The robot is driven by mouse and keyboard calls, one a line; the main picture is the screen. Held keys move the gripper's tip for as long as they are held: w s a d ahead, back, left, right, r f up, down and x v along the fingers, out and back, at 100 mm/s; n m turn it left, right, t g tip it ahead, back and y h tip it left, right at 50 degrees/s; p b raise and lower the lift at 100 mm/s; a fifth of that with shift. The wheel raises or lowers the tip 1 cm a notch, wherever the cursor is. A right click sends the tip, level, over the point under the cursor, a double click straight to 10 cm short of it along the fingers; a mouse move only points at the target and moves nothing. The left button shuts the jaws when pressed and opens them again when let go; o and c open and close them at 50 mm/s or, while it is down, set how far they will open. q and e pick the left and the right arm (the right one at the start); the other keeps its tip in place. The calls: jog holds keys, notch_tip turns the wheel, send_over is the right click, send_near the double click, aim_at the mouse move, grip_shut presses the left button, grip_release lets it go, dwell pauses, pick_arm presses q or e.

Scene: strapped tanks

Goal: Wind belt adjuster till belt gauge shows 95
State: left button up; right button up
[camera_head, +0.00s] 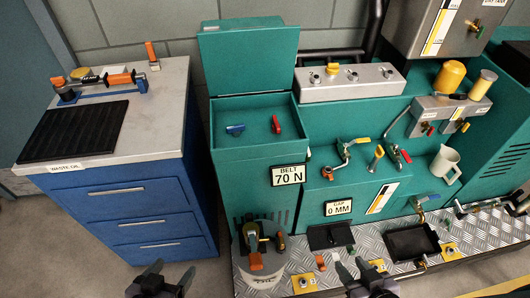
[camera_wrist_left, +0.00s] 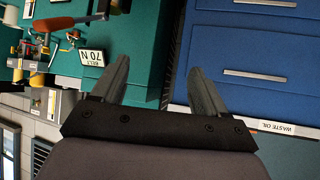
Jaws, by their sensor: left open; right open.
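The belt gauge (camera_head: 287,174) on the teal cabinet's front reads "BELT 70 N"; it also shows sideways in the left wrist view (camera_wrist_left: 92,57). I cannot tell for certain which part is the belt adjuster. A black and yellow fitting with an orange handle (camera_head: 281,242) stands low in front of the gauge. My left gripper (camera_head: 171,267) is open and empty, in front of the blue drawers and left of that fitting; its spread fingers show in the left wrist view (camera_wrist_left: 160,70). My right gripper (camera_head: 353,265) is open and empty, over the front of the tread plate.
A blue drawer cabinet (camera_head: 133,212) stands at left. The open teal box (camera_head: 252,103) holds a blue and a red handle. A second gauge (camera_head: 338,208) reads "GAP 0 MM". Valves, a jug (camera_head: 444,163) and black trays crowd the right. Floor shows at front left.

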dwell(0.8)
pick_arm(q)
jog(key=c, duration=0.6)
jog(key=shift+s, duration=0.15)
jog(key=shift+c, duration=0.4)
